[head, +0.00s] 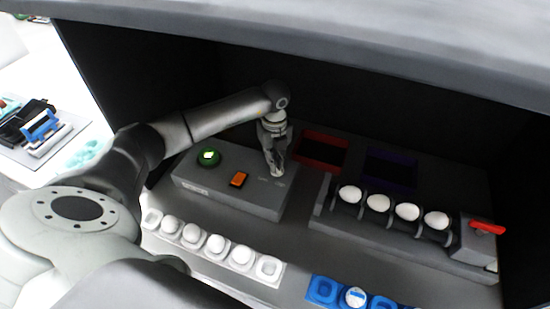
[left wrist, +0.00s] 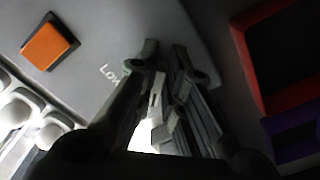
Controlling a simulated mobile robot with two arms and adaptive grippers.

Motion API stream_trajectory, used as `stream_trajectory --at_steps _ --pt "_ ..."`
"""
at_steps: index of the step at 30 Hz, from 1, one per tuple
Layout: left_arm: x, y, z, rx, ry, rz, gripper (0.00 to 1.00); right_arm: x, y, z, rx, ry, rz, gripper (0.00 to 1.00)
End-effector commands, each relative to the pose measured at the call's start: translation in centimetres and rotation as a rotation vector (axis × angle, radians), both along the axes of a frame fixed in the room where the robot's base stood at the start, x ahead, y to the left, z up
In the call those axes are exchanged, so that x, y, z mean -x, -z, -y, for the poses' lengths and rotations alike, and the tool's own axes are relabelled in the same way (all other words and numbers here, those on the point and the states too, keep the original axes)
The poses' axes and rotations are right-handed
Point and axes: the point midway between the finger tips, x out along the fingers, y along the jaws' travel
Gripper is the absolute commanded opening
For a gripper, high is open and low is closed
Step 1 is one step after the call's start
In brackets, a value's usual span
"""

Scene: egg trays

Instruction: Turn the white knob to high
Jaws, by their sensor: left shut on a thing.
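My left gripper (head: 275,168) reaches down onto the right part of the grey control box (head: 235,200). In the left wrist view its two fingers (left wrist: 160,80) are closed around a small pale piece, the white knob (left wrist: 155,93), mostly hidden between them. The printed word "Low" (left wrist: 111,73) shows on the box just left of the fingers. The "high" mark cannot be made out, and the knob's exact angle cannot be told. My right gripper is not in view.
Red (head: 342,143) and purple (head: 410,170) framed openings lie to the right. Eggs rest on a roller unit (head: 395,228) with a red handle (head: 487,228); a white egg tray (head: 268,268) lies in front.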

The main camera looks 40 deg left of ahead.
Motion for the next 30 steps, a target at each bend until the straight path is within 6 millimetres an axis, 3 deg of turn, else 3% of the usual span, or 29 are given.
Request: stream_trajectory --at_steps 11,12,17,26,30 --pt "-0.1 -0.2 -0.1 0.0 -0.005 0.005 0.0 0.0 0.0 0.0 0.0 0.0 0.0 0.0" --pt "-0.1 -0.2 -0.1 0.0 -0.005 0.005 0.12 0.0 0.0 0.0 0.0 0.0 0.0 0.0" --pt "-0.1 -0.1 0.0 0.0 -0.004 0.004 0.31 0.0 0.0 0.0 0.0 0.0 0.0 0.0" --pt "-0.1 -0.1 0.0 0.0 -0.003 0.002 0.31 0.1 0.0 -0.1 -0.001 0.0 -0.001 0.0" --pt "-0.2 -1.3 0.0 0.0 -0.002 0.006 0.31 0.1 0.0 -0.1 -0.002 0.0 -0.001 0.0"
